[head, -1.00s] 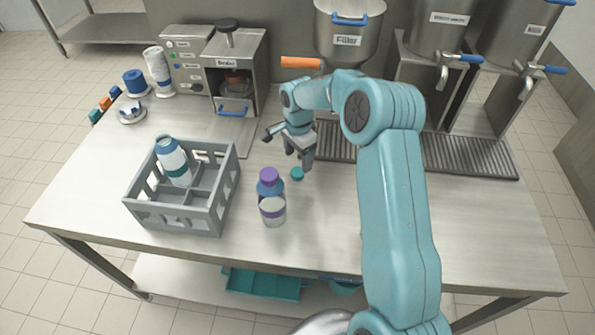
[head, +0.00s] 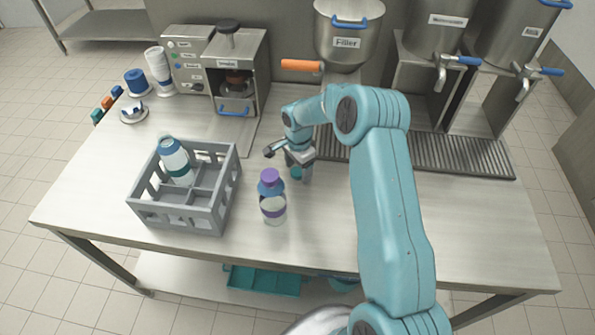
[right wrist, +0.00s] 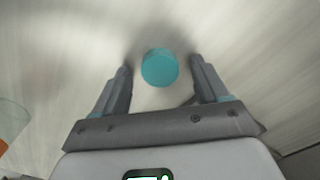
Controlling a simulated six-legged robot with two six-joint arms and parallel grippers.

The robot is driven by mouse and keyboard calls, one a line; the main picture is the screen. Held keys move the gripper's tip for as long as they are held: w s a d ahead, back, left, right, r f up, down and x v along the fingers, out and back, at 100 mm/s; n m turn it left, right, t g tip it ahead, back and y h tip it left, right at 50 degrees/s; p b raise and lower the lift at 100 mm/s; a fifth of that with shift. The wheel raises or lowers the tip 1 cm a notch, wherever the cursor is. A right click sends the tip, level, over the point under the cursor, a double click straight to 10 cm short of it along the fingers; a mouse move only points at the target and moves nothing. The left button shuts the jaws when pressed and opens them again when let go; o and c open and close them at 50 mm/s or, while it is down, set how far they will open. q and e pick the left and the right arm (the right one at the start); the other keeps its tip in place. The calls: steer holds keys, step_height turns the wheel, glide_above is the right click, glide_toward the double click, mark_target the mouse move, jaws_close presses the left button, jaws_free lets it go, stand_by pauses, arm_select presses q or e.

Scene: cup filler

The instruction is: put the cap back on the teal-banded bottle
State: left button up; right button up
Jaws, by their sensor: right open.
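The teal cap (head: 296,173) lies on the steel table, and it also shows in the right wrist view (right wrist: 160,68). My right gripper (head: 298,176) is low over the table at the cap. In the right wrist view the open fingers (right wrist: 160,88) stand to either side of the cap, apart from it. The teal-banded bottle (head: 175,160) stands tilted in a compartment of the grey crate (head: 184,216); its top looks blue, and I cannot tell its opening clearly. My left gripper is out of view.
A purple-capped bottle (head: 271,198) stands on the table between the crate and my right gripper. The sealer machine (head: 238,75), filler (head: 348,35) and drip grate (head: 440,155) line the back. The table's front right is clear.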

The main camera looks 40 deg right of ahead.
mark_target(298, 170)
steer(key=c, duration=1.2)
step_height(298, 170, up, 10)
steer(key=b, duration=0.2)
